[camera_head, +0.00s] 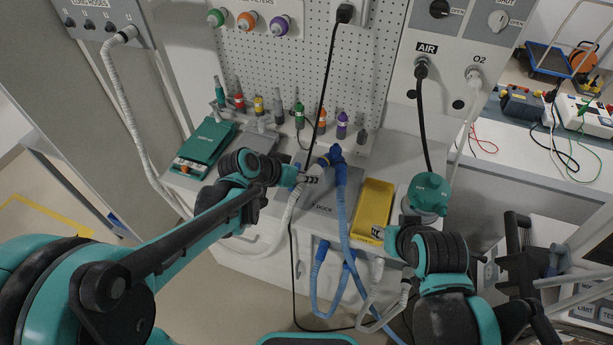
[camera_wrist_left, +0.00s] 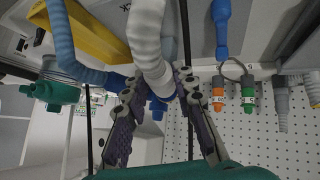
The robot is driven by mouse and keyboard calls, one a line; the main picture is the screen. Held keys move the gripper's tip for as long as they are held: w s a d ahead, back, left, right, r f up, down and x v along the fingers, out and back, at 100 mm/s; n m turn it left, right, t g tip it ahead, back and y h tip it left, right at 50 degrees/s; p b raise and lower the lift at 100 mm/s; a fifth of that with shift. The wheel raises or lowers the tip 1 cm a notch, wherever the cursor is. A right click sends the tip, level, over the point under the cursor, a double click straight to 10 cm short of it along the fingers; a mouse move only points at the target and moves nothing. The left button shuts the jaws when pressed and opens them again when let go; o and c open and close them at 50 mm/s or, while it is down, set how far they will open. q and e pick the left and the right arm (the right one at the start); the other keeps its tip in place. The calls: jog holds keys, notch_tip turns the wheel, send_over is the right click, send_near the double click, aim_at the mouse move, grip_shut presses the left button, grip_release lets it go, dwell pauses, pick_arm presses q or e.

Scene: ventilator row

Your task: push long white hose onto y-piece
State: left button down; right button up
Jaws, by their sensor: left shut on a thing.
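The long white hose (camera_head: 291,207) loops from the upper left panel, down past the bench front and up to my left gripper. My left gripper (camera_head: 312,178) is shut on it near its end. In the left wrist view the hose (camera_wrist_left: 149,35) runs down between the two fingers (camera_wrist_left: 160,103). The blue y-piece (camera_head: 335,153) is right beside the hose end, with a blue hose (camera_head: 341,195) hanging from it. In the wrist view blue parts of the y-piece (camera_wrist_left: 158,109) show just past the hose end; whether they are joined is unclear. My right arm's fingers cannot be made out.
A yellow box (camera_head: 373,208), a grey dock (camera_head: 328,199) and a green device (camera_head: 205,146) stand on the bench. A teal jar (camera_head: 428,194) is near my right wrist. A black cable (camera_head: 326,90) hangs behind the left gripper. Several colored connectors stand along the pegboard.

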pick_arm(q)
jog(key=shift+w+d, duration=0.65)
jog(key=shift+w, duration=0.35)
dwell(0.3)
dwell(0.7)
jog(key=c, duration=1.2)
grip_release()
jog(key=shift+o, duration=0.2)
jog(key=v, duration=1.2)
jog(key=s+a+f+n+y, duration=0.2)
jog(key=s+a+y, duration=0.1)
jog(key=s+a, duration=0.2)
jog(key=s+a+f+n+t+y, duration=0.1)
jog(key=s+a+f+n+y, duration=0.2)
jog(key=s+a, duration=0.3)
jog(key=s, duration=0.2)
jog(key=shift+s+a+f+y, duration=0.3)
jog(key=shift+s, duration=0.1)
